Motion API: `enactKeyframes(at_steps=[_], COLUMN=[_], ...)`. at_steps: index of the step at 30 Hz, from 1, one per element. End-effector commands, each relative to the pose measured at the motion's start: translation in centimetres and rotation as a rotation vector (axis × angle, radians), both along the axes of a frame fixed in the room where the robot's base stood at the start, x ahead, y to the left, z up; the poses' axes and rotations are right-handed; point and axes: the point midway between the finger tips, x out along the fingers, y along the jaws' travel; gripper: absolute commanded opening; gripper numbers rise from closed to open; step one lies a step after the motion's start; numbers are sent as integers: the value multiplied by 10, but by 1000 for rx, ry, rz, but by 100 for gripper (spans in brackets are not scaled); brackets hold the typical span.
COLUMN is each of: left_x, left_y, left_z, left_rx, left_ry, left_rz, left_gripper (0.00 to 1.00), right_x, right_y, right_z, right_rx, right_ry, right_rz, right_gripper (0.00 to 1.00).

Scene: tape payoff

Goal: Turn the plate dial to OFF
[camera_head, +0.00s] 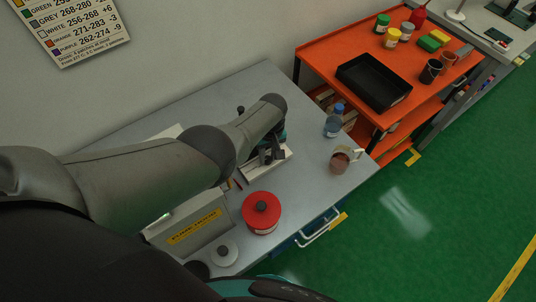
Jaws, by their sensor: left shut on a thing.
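A low white unit (279,165), which looks like the plate, sits on the grey bench. My left arm reaches across the bench from the left and covers much of it. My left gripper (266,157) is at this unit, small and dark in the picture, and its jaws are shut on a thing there. The plate dial is hidden behind the gripper, so its setting and marks cannot be read. My right gripper is not in view.
A red lidded pot (261,218), a blue-capped bottle (333,123) and a mug (340,162) stand on the grey bench (190,106). A yellow-labelled grey box (207,216) is below my arm. An orange cart (327,47) holds a black tray (361,88).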

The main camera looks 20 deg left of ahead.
Motion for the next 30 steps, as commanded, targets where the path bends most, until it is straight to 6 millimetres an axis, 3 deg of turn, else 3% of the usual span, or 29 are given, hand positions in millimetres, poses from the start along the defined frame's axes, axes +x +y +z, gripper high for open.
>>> enactKeyframes(at_steps=[20, 21, 28, 30], left_x=[0, 0, 0, 0], left_y=[0, 0, 0, 0], left_z=[0, 0, 0, 0], left_rx=[1, 1, 1, 0], left_ry=[0, 0, 0, 0], left_rz=[69, 69, 68, 67], left_gripper=[0, 32, 58, 61], right_x=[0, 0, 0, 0], right_y=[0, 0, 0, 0], right_z=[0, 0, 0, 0], right_rx=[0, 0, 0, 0], right_ry=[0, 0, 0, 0], right_rz=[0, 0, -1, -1], right_gripper=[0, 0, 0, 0])
